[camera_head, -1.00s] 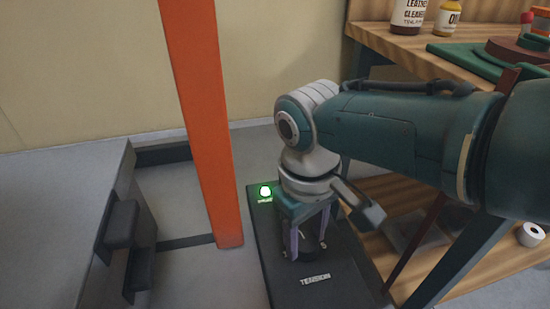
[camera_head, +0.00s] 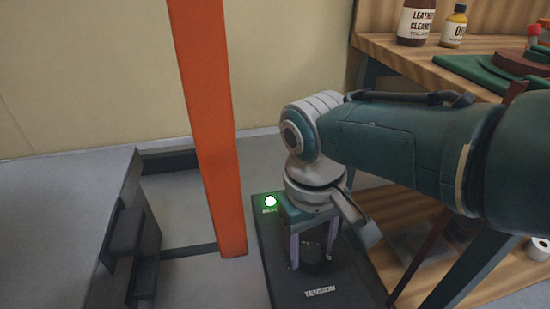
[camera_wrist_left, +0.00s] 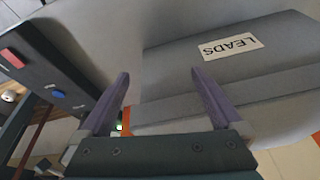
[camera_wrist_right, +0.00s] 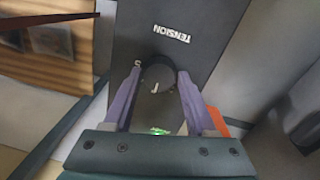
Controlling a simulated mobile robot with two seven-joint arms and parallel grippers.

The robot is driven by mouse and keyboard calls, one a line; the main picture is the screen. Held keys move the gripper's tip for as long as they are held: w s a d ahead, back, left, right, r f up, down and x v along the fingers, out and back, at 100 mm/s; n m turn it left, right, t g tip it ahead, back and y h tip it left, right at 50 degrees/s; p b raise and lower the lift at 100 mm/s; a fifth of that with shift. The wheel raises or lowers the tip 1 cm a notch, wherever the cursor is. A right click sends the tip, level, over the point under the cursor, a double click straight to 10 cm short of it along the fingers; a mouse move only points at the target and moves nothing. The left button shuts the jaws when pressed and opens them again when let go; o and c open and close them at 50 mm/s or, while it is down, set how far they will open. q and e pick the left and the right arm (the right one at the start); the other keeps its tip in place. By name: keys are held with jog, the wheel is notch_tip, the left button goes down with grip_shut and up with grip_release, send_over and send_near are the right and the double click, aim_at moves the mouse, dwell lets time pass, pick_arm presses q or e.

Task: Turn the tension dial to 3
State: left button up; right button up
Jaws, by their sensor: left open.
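The tension dial (camera_wrist_right: 158,80) is a dark round knob with a pale mark on its top. It sits on a black panel lettered TENSION (camera_head: 320,291). My right gripper (camera_head: 312,252) points down over the panel, with one finger on each side of the dial. In the right wrist view its fingers (camera_wrist_right: 160,72) are closer together than the left ones and close against the knob.
A green light (camera_head: 270,202) glows at the panel's far end. An orange post (camera_head: 212,130) stands left of the panel. A wooden bench (camera_head: 400,50) with bottles is at right, with a lower shelf (camera_head: 405,215). A grey cabinet (camera_head: 60,220) is at left.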

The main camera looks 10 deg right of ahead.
aim_at(306, 255)
jog(key=o, duration=0.3)
notch_tip(306, 255, up, 10)
jog(key=p, duration=0.7)
jog(key=shift+a+p, duration=0.3)
jog(key=shift+p, duration=0.05)
jog(key=shift+s, duration=0.1)
